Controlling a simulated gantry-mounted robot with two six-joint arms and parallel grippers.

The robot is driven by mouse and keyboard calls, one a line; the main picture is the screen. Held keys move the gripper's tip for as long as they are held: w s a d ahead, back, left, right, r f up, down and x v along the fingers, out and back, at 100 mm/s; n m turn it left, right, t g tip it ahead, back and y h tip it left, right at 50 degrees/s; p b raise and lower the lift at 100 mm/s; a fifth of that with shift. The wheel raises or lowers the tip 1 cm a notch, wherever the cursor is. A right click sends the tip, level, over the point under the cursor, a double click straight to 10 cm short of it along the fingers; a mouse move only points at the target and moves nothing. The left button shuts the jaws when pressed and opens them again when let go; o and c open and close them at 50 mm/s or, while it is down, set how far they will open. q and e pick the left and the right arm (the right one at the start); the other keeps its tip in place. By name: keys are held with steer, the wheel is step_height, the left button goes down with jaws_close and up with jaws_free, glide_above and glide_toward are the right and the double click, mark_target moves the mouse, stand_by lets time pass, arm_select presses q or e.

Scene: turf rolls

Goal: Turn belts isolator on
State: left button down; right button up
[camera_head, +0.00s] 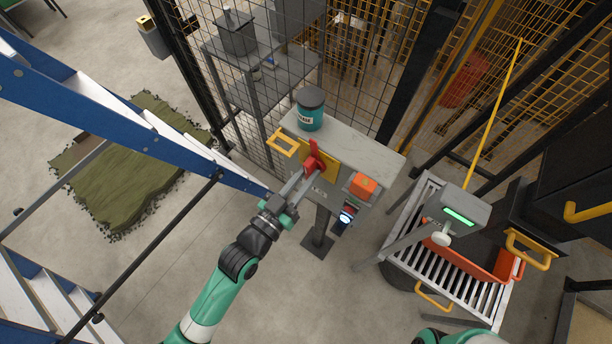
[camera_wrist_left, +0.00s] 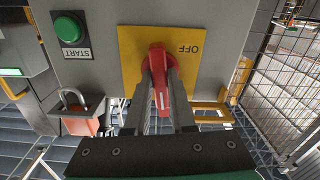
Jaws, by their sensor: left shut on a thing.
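The belts isolator is a red rotary handle (camera_head: 312,155) on a yellow plate (camera_head: 330,172), fixed to the front of a grey box on a post. In the left wrist view the red handle (camera_wrist_left: 158,75) lies between the two fingers, and the yellow plate (camera_wrist_left: 130,48) shows the word OFF upside down. My left gripper (camera_head: 304,174) is shut on the handle. It also shows in the left wrist view (camera_wrist_left: 167,92), with a finger on each side of the handle. Only a bit of my right arm shows at the bottom edge; its gripper is out of view.
A green START button (camera_wrist_left: 68,28) and a padlock (camera_wrist_left: 78,112) are near the plate. A teal jar (camera_head: 310,110) and an orange box (camera_head: 362,186) are at the grey box. A blue ladder (camera_head: 150,130) stands left, a roller conveyor (camera_head: 410,250) right, mesh fencing behind.

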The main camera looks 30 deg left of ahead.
arm_select(q)
steer(key=shift+m, duration=0.9)
steer(key=c, duration=0.8)
jaws_free()
steer(key=shift+o, duration=0.2)
steer(key=s+a+b, duration=0.1)
steer(key=s+a, duration=0.1)
steer(key=s, duration=0.9)
steer(key=shift+s, duration=0.25)
